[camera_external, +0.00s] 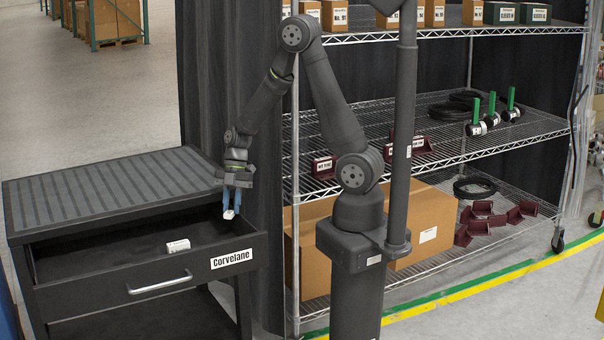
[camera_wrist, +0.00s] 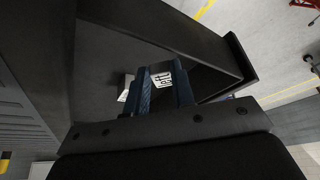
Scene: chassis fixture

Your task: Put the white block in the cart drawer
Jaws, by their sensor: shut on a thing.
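My gripper (camera_external: 230,211) hangs with its blue fingers pointing down over the right rear part of the open cart drawer (camera_external: 105,278). It is shut on a white block (camera_wrist: 164,78) with dark lettering, which shows between the fingers in the wrist view. In the external view only a small white bit shows at the fingertips. Another small white block (camera_external: 178,246) with dark marks lies inside the drawer, near the front wall and left of my gripper. I cannot tell whether the white patch left of the fingers in the wrist view is that one.
The drawer front has a handle (camera_external: 160,284) and a "Corvelane" label (camera_external: 232,259). The ribbed cart top (camera_external: 110,190) stands behind the open drawer. A wire shelf (camera_external: 440,140) with boxes and parts stands to the right. The drawer's left part looks clear.

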